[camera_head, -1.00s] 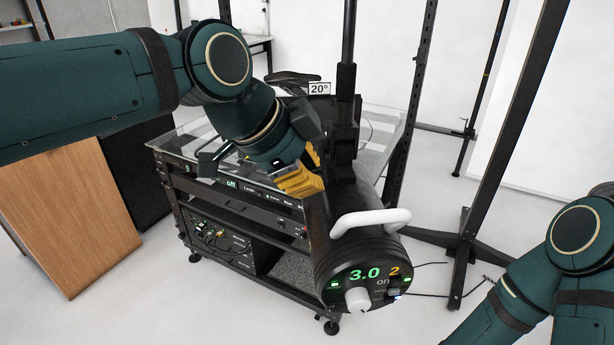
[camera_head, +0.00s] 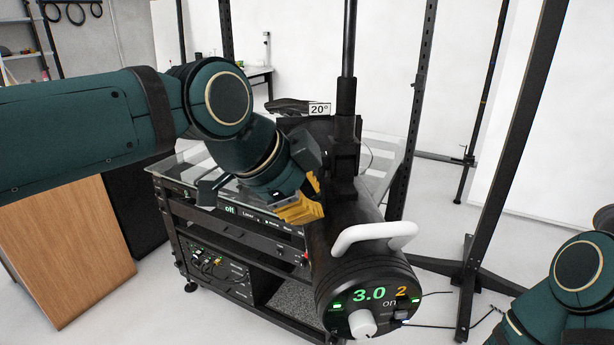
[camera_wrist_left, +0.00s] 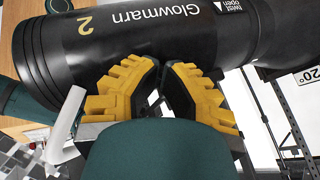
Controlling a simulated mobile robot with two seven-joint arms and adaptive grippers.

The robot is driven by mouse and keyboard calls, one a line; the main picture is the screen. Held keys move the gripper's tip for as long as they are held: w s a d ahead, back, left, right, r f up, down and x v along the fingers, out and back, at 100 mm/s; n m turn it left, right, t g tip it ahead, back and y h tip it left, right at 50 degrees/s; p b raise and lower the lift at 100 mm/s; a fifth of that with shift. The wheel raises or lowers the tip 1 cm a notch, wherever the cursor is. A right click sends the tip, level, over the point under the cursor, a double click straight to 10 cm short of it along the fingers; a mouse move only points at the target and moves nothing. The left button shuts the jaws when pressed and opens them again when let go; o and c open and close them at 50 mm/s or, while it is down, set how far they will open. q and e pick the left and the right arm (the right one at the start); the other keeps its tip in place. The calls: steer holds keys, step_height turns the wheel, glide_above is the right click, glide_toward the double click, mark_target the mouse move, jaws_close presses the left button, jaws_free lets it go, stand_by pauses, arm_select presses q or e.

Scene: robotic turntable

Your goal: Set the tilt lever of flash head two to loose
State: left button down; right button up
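Flash head two (camera_head: 362,250) is a black cylinder on a stand, with a white handle and a rear panel reading 3.0, 2 and on. The wrist view shows its side (camera_wrist_left: 120,40) with "Glowmarn" and an orange 2. My left gripper (camera_head: 312,205), with yellow fingers, is beside the flash head near its stand mount. In the wrist view its fingertips (camera_wrist_left: 163,68) are close together against or just beside the black body; any contact is unclear. I cannot make out the tilt lever or anything held between the fingers. My right gripper is out of view; only its arm shows.
A black equipment cart (camera_head: 245,225) with a glass top stands under and behind the flash head. Black stand posts (camera_head: 505,150) rise at the right. A wooden-faced cabinet (camera_head: 65,250) is at the left.

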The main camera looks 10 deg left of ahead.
arm_select(q)
steer(key=shift+r, duration=0.15)
steer(key=shift+r+p, duration=0.65)
